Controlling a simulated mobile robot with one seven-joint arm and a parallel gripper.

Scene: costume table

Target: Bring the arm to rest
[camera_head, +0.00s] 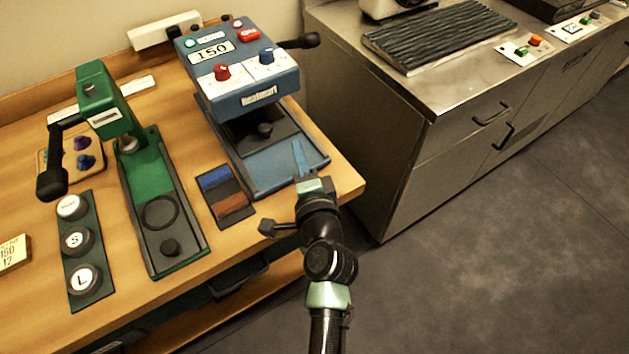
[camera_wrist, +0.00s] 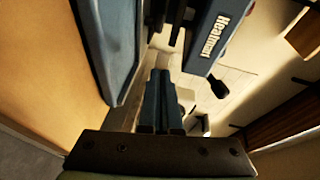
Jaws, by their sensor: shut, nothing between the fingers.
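My arm (camera_head: 328,255) reaches up from the bottom of the head view to the front right corner of the wooden table. My gripper (camera_head: 298,150) is over the right edge of the blue heat press's base (camera_head: 265,168). In the wrist view the two blue fingers of my gripper (camera_wrist: 160,78) are together, with nothing between them. The press head (camera_head: 243,80) is raised above the base and carries a display reading 150; its lettered front also shows in the wrist view (camera_wrist: 215,30). Whether my fingers touch the press cannot be told.
A green press (camera_head: 155,200), a rack of round stamps (camera_head: 78,240) and a small swatch board (camera_head: 222,195) stand left of my arm on the wooden table (camera_head: 115,290). A steel counter (camera_head: 440,90) is at the right. The floor (camera_head: 500,270) right of my arm is clear.

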